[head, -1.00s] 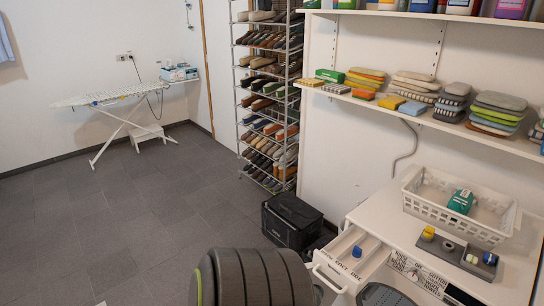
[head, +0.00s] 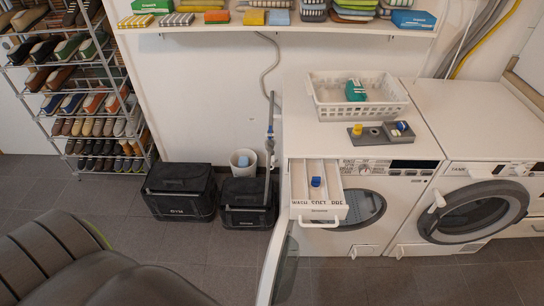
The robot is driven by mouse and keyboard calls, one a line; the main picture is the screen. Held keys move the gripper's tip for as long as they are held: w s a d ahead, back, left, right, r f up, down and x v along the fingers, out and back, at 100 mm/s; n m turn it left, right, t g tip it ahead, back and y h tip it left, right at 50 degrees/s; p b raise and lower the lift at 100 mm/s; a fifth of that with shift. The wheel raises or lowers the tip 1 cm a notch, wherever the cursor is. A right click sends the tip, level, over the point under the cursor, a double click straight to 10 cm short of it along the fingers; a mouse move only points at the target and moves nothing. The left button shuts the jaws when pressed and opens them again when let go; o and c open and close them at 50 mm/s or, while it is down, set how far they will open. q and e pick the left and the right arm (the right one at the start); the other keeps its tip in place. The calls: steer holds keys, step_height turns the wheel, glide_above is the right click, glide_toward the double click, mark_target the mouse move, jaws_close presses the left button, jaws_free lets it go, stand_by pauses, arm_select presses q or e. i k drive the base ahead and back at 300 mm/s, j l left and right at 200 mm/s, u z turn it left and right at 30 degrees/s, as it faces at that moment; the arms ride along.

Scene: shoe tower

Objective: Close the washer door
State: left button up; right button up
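The white washer (head: 408,210) stands right of centre in the head view, with its round drum opening (head: 370,207) partly visible. A pale panel with a glassy face, which looks like the washer door (head: 271,274), stands swung out to the left, seen nearly edge-on and cut off by the bottom edge. The detergent drawer (head: 318,190) is pulled out above the opening and holds a blue-capped item (head: 316,182). Neither of my grippers is in view.
A second machine (head: 470,212) with a round door stands to the right. Black bags (head: 178,191), a bin (head: 243,160) and an upright pole (head: 270,150) stand left of the washer. A white basket (head: 330,111) sits on top. Floor (head: 235,255) left of the door is clear.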

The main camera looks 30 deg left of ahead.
mark_target(275, 260)
steer(key=k+j, duration=0.1)
steer(key=j, duration=0.25)
steer(key=k+j, duration=0.1)
steer(key=j, duration=0.2)
steer(key=k+j, duration=0.15)
steer(key=j, duration=0.2)
steer(key=k+j, duration=0.1)
steer(key=j, duration=0.2)
